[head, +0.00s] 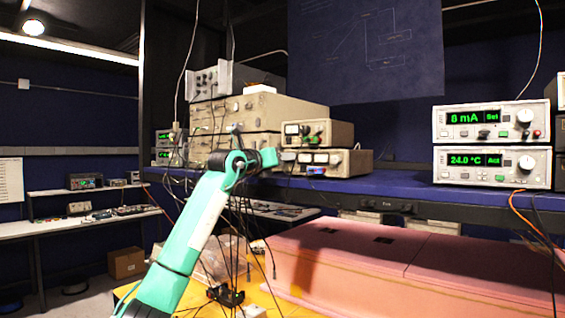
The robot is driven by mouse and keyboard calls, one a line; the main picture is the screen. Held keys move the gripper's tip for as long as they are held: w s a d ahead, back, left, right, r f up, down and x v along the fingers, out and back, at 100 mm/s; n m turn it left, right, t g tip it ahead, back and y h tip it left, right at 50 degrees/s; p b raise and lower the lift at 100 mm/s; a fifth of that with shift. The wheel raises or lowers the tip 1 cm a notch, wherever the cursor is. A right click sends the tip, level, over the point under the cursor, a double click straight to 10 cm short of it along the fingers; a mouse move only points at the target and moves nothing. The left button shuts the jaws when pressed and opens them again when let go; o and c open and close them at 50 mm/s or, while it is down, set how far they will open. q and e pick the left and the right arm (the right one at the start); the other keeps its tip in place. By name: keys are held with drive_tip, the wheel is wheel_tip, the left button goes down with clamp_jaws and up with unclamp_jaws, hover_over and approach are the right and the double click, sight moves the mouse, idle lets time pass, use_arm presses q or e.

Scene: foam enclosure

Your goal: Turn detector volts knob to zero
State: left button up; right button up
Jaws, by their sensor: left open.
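My left arm rises from the bottom left, and my left gripper (276,157) is open at the front of the stacked bench instruments. It points right, next to the left end of a low beige instrument (362,163) with small meters. No label is readable, so I cannot tell which knob is the detector volts knob. The gripper covers part of the lower front panel, and I cannot tell whether it touches anything. My right gripper is not in view.
The instruments stand on a blue shelf (400,188). Larger beige units (262,112) are stacked behind my arm. Two displays, reading 8 mA (490,120) and 24.0 °C (492,166), stand at the right. A pink foam enclosure (370,255) lies below the shelf. Dark cables hang around my forearm.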

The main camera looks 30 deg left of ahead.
use_arm(q)
drive_tip(key=s+a+b, duration=0.1)
drive_tip(key=s+b, duration=0.4)
drive_tip(key=s, duration=0.7)
drive_tip(key=shift+s+a+f, duration=0.15)
drive_tip(key=shift+s+f, duration=0.1)
drive_tip(key=shift+s, duration=0.1)
